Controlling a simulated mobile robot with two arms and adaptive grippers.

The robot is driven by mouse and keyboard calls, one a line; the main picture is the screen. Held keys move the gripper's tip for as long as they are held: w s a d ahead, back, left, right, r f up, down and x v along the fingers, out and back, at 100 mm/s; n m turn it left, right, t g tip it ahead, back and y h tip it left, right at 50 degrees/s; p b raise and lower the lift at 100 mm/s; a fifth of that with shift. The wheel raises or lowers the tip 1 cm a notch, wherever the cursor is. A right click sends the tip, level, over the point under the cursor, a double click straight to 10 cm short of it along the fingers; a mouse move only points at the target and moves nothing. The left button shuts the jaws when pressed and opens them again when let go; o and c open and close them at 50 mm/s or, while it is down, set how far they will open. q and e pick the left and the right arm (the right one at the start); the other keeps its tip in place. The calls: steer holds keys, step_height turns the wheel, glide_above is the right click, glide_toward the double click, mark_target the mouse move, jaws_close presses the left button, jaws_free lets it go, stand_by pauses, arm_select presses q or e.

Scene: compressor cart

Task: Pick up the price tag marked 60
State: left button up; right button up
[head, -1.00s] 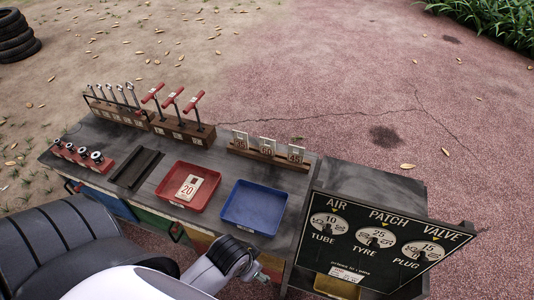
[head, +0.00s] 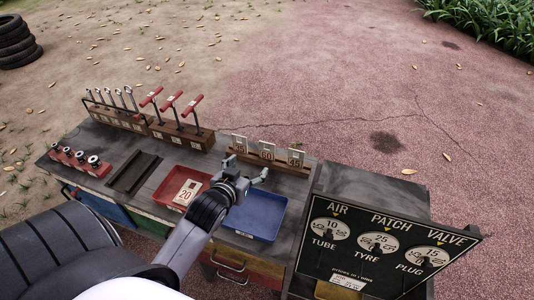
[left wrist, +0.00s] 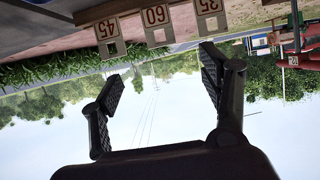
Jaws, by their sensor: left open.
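The price tag marked 60 (head: 267,150) is the middle of three pale tags in a wooden rack at the back of the cart. In the left wrist view, which is upside down, the tag marked 60 (left wrist: 156,18) shows between the tag marked 45 (left wrist: 108,36) and the tag marked 35 (left wrist: 208,12). My left gripper (head: 246,170) is open and empty above the blue tray, in front of the rack. Its spread fingers (left wrist: 161,80) are apart from the tags. My right gripper is not in view.
The red tray (head: 164,197) holds a tag marked 20 (head: 187,192). The blue tray (head: 262,219) is partly hidden by my gripper. Red-handled tools (head: 172,100) stand left of the rack. A black price board (head: 384,245) stands at the right.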

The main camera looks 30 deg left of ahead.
arm_select(q)
glide_toward(267, 150)
steer(key=w+a, duration=0.1)
steer(key=w, duration=0.3)
steer(key=shift+s+f+x, duration=0.1)
steer(key=shift+f+x, duration=0.05)
steer(key=shift+x, duration=0.85)
steer(key=shift+s+f+x, duration=0.1)
steer(key=shift+f+x, duration=0.1)
steer(key=shift+x, duration=0.85)
steer(key=shift+f+x, duration=0.15)
steer(key=shift+x, duration=0.85)
steer(key=shift+d, duration=0.1)
steer(key=c, duration=0.9)
